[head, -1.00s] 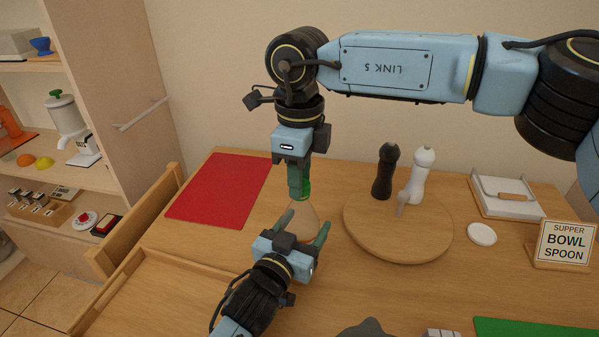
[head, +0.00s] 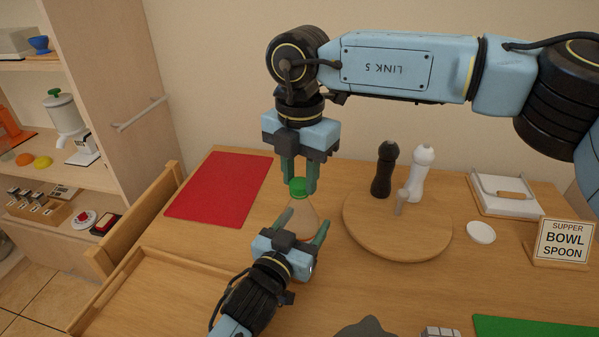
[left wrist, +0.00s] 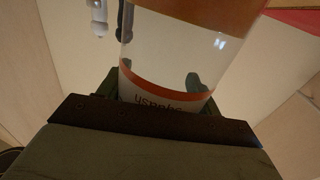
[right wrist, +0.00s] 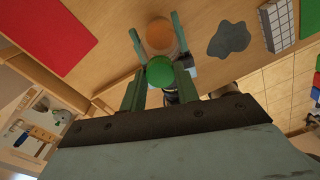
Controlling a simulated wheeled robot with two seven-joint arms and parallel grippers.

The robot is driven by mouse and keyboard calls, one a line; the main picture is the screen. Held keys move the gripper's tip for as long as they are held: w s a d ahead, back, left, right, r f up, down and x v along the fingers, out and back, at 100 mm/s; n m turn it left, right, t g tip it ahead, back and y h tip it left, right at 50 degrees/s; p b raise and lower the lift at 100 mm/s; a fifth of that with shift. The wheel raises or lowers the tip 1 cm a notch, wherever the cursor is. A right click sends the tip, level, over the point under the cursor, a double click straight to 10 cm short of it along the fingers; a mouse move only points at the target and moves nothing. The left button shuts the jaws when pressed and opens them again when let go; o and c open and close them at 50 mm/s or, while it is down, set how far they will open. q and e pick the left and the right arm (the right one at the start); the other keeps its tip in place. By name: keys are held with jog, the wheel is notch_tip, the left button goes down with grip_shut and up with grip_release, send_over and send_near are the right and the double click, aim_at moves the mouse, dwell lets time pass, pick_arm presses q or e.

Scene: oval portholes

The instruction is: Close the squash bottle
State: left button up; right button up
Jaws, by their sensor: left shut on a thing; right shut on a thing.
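The squash bottle (head: 304,211) stands upright between the fingers of my left gripper (head: 305,225), which is shut on it. In the left wrist view the bottle (left wrist: 172,48) is clear, with an orange band and upside-down "squash" lettering. My right gripper (head: 299,189) points down from above and is shut on the green cap (head: 299,185). The cap sits at the top of the bottle's neck. In the right wrist view the cap (right wrist: 160,72) lies between the fingers, with the bottle's orange body (right wrist: 160,35) beyond it. How far the cap is screwed on cannot be told.
A round wooden board (head: 398,240) with a black mill (head: 384,172) and a white mill (head: 420,176) stands to the right. A red mat (head: 219,187) lies to the left. A wooden tray (head: 150,290) is at the front left. A supper sign (head: 565,242) stands far right.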

jog(key=m, duration=0.7)
jog(key=shift+m, duration=0.3)
jog(key=m, duration=0.6)
jog(key=shift+s+m, duration=0.1)
jog(key=shift+m, duration=0.2)
jog(key=o, duration=0.9)
jog(key=shift+o, duration=0.2)
jog(key=shift+r, duration=2.25)
jog(key=shift+c, duration=0.4)
